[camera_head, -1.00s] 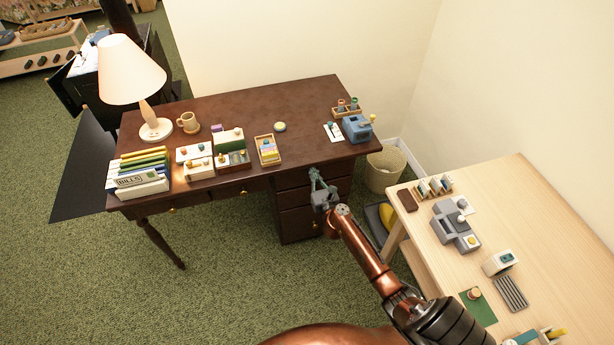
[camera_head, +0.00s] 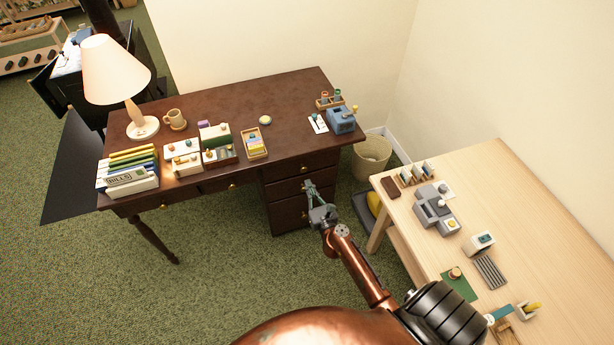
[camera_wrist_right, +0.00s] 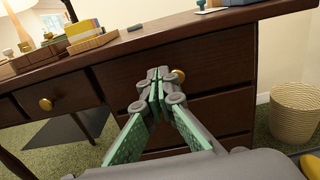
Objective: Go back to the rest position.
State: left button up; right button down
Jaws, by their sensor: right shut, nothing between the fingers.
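My right gripper (camera_head: 310,188) is in front of the drawers of the dark wooden desk (camera_head: 240,95) in the head view. Its fingers are shut with nothing between them. In the right wrist view the closed green-padded fingers (camera_wrist_right: 157,88) point at the drawer fronts (camera_wrist_right: 215,110), and one fingertip overlaps a round brass knob (camera_wrist_right: 179,75) in the picture. I cannot tell whether they touch. The drawers look closed. My left gripper is not in view.
A lamp (camera_head: 113,70), folders (camera_head: 130,170) and small boxes stand on the desk. A light wooden table (camera_head: 540,220) with several items is at the right. A wicker basket (camera_head: 372,158) and a dark tray (camera_head: 366,212) are on the floor between. Green carpet lies clear in front.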

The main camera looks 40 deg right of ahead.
jog(key=shift+v, duration=0.8)
jog(key=shift+f, duration=0.1)
